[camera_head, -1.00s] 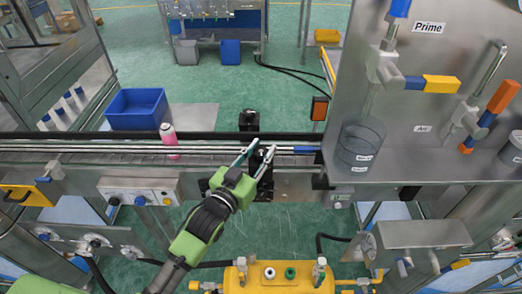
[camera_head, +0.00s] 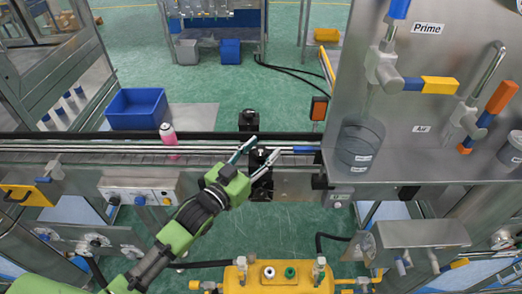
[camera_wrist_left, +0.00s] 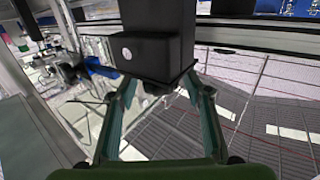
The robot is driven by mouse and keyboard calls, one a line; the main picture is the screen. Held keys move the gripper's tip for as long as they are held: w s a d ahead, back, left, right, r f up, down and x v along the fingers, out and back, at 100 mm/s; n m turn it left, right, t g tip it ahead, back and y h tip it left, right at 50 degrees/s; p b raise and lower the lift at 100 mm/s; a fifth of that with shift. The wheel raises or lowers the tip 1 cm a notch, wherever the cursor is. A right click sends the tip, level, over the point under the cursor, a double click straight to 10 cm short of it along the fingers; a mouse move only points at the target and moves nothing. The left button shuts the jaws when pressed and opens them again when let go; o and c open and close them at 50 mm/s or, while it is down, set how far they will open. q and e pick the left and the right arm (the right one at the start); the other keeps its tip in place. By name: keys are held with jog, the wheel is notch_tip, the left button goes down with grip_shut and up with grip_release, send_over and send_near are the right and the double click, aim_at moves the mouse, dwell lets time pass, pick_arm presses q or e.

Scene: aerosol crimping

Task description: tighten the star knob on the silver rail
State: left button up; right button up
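A black star knob (camera_head: 261,158) sits at the front of the silver rail (camera_head: 215,149), below a black block (camera_head: 249,120). My left gripper (camera_head: 266,146) is at the knob, with its two grey-green fingers spread on either side of it. In the left wrist view the gripper (camera_wrist_left: 160,95) shows its fingers apart, reaching toward the underside of a black housing (camera_wrist_left: 152,58). A small dark part, probably the knob, shows below that housing, partly hidden; finger contact cannot be told. My right gripper is not in view.
A pink bottle (camera_head: 168,134) stands on the conveyor left of the knob, with a blue bin (camera_head: 137,108) behind it. A steel panel with valves and a clear container (camera_head: 360,146) stands on the right. A yellow tank (camera_head: 278,279) is below in front.

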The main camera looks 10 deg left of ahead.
pick_arm(q)
jog(key=shift+s+a, duration=0.1)
jog(key=v, duration=1.1)
jog(key=shift+s+a, duration=0.15)
jog(key=shift+s, duration=0.25)
jog(key=s+a+f+n+g+y+b, duration=0.1)
jog(key=s+a+f+g+y, duration=0.15)
jog(key=f, duration=1.05)
jog(key=s+a+f+n+g+y+b, duration=0.1)
jog(key=s+a+f+g, duration=0.2)
jog(key=f, duration=1)
jog(key=s+a+f+g+y+b, duration=0.15)
jog(key=a+f, duration=0.25)
jog(key=f, duration=0.9)
jog(key=s+f+g+y, duration=0.2)
jog(key=s+f+g, duration=0.2)
jog(key=s+f, duration=1)
jog(key=s+d+f+g, duration=0.1)
jog(key=s+f, duration=0.2)
jog(key=s, duration=0.3)
jog(key=s+f+g+b, duration=0.1)
jog(key=s+f+g, duration=0.1)
jog(key=s, duration=0.4)
jog(key=s+d+f+g, duration=0.1)
jog(key=s+f, duration=0.4)
jog(key=s, duration=0.2)
jog(key=shift+d+g, duration=0.3)
